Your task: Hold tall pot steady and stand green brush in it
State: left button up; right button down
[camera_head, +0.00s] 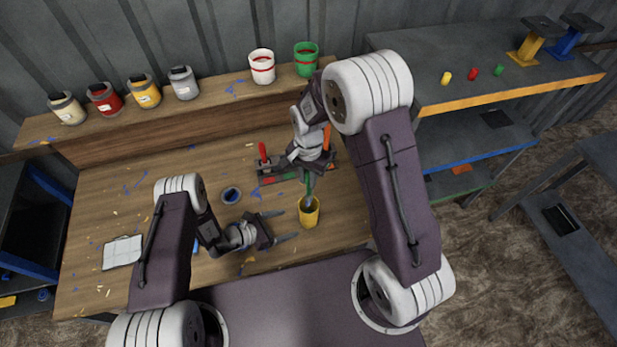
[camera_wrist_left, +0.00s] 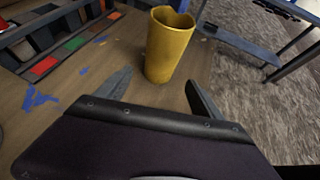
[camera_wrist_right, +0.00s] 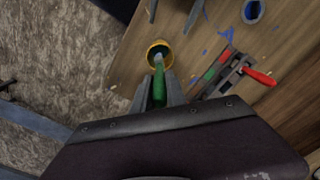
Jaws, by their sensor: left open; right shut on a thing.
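The tall yellow pot (camera_head: 309,213) stands upright near the front right of the wooden bench. My left gripper (camera_head: 290,224) is open and low at the pot's left. In the left wrist view the pot (camera_wrist_left: 170,48) stands just beyond the fingertips, roughly in line with the gap, with no visible contact. My right gripper (camera_head: 309,170) is above the pot, shut on the green brush (camera_head: 310,183). The brush points down, its pale end at the pot's mouth. In the right wrist view the brush (camera_wrist_right: 159,84) overlaps the pot's opening (camera_wrist_right: 158,47); its depth inside is unclear.
A rack (camera_head: 272,175) with coloured marks and a red-handled tool (camera_head: 263,154) lies behind the pot. A small blue-rimmed cup (camera_head: 231,196) stands left of it. Paint cans (camera_head: 183,83) line the back shelf. The bench's front edge is close to the pot.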

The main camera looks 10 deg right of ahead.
aim_at(301, 219)
pick_arm(q)
jog(key=x, duration=1)
jog(key=c, duration=0.8)
jog(key=shift+c, duration=0.2)
dwell(1.0)
